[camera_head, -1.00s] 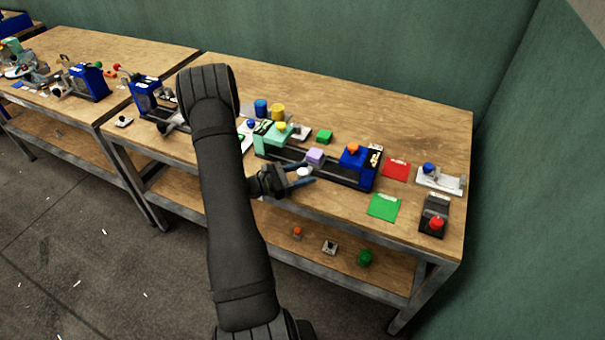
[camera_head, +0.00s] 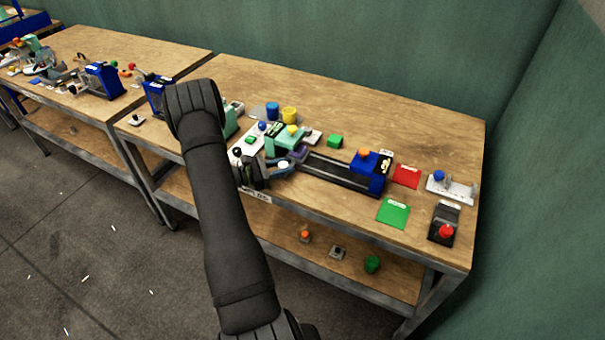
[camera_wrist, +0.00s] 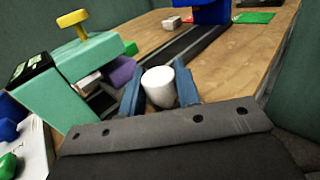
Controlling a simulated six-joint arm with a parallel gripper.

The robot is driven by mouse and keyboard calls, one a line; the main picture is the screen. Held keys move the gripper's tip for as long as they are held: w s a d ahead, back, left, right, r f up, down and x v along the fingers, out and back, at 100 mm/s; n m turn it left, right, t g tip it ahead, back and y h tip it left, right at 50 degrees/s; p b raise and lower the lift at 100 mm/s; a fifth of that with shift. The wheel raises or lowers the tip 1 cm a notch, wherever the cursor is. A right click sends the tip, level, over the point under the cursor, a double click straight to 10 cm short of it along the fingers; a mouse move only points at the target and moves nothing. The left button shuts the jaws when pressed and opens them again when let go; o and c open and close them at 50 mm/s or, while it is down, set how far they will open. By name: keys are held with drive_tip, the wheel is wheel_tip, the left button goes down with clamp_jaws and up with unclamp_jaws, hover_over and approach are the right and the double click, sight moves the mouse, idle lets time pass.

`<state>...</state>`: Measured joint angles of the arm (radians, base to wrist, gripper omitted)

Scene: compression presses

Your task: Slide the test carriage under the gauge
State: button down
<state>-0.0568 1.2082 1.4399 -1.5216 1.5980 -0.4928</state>
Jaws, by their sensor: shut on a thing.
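The purple block (camera_head: 298,152) of the carriage sits on the dark rail (camera_head: 338,174), close against the teal press head (camera_head: 286,138) with its yellow knob and dark display. In the wrist view the purple block (camera_wrist: 121,72) is beside the opening of the teal housing (camera_wrist: 93,58); how far it is under the head is partly hidden. My gripper (camera_head: 284,167) is shut on the white round knob (camera_wrist: 159,88), between its blue fingers, on the near side of the rail. A blue head (camera_head: 370,168) with an orange knob stands at the rail's right end.
Green (camera_head: 393,213) and red (camera_head: 406,176) mats, a red-button box (camera_head: 444,224) and a white fixture (camera_head: 452,188) lie right of the rail. Blue (camera_head: 272,112) and yellow (camera_head: 289,115) cylinders and a green block (camera_head: 335,141) are behind it. The table's back right is clear.

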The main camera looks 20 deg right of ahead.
drive_tip(key=shift+w+a, duration=0.85)
drive_tip(key=shift+w, duration=0.05)
drive_tip(key=c, duration=1.1)
unclamp_jaws()
drive_tip(key=shift+a, duration=0.1)
drive_tip(key=a, duration=1.7)
drive_tip(key=shift+a, duration=0.15)
drive_tip(key=d, duration=1.7)
drive_tip(key=shift+s+d, duration=0.15)
drive_tip(key=shift+d, duration=0.2)
